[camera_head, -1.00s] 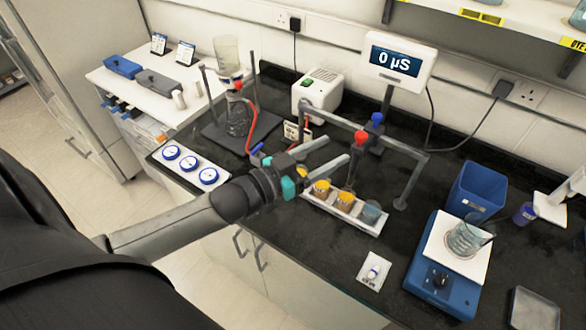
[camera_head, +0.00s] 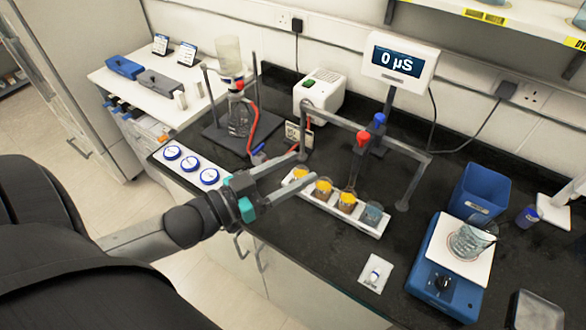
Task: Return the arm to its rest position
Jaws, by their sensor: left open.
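My left gripper (camera_head: 293,170) is at the front edge of the dark bench in the head view. The fingers reach toward a white rack (camera_head: 345,217) with several small cups, some with yellow-orange contents and one blue-grey. The lower finger overlaps the left end of the rack in the picture; I cannot tell whether it touches. My left arm (camera_head: 145,238) comes in from the left, across the front of the bench. My right gripper is not in view.
A white strip with blue round lids (camera_head: 209,177) lies left of my gripper. A blue stirrer (camera_head: 441,284) bears a glass beaker (camera_head: 470,241). A blue bin (camera_head: 476,192) stands behind it.

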